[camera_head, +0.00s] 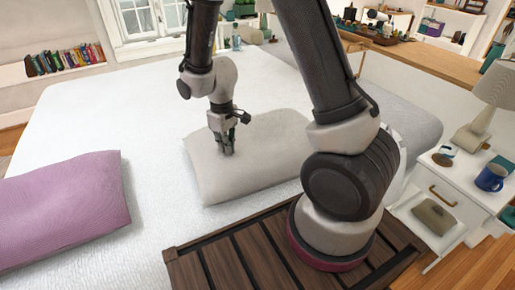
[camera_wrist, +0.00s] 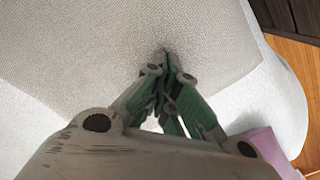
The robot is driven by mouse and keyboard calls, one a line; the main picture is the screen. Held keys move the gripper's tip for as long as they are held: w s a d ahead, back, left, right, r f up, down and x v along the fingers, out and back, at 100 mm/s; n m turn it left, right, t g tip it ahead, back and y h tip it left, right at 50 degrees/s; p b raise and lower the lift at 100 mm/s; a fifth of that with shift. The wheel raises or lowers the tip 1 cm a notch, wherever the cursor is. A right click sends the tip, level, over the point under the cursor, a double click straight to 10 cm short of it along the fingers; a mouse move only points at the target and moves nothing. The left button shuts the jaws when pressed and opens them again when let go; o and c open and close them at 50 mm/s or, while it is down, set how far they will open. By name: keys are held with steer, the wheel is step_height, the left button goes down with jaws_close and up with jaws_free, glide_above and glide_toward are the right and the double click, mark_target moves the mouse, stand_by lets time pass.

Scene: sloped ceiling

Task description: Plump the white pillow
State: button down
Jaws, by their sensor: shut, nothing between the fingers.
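The white pillow (camera_head: 265,150) lies flat on the white bed, in the middle of the head view, partly hidden behind my arm. My gripper (camera_head: 228,152) points straight down at the left part of the pillow, its fingertips at or very near the surface. In the wrist view the pillow's woven fabric (camera_wrist: 90,55) fills much of the picture. My gripper (camera_wrist: 168,58) shows there with its green fingers together and nothing between them. A dark patch lies around the fingertips; I cannot tell whether the cloth is pressed in.
A purple pillow (camera_head: 65,208) lies on the bed (camera_head: 90,110) at left. My arm rises over a dark slatted wooden surface (camera_head: 235,255). A white nightstand (camera_head: 455,190) at right holds a lamp (camera_head: 490,100) and a blue mug (camera_head: 490,178). The bed's far left is clear.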

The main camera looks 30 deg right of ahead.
steer(key=shift+r, duration=0.1)
steer(key=shift+r, duration=1.35)
step_height(320, 180, up, 5)
stand_by(0.5)
steer(key=s+d+r+m+t, duration=0.2)
steer(key=s+d+r+m, duration=0.1)
steer(key=s+d+r, duration=0.4)
steer(key=s+d+r+m+t, duration=0.2)
steer(key=s+d+r, duration=0.6)
steer(key=s+r, duration=0.4)
steer(key=shift+r+m, duration=0.5)
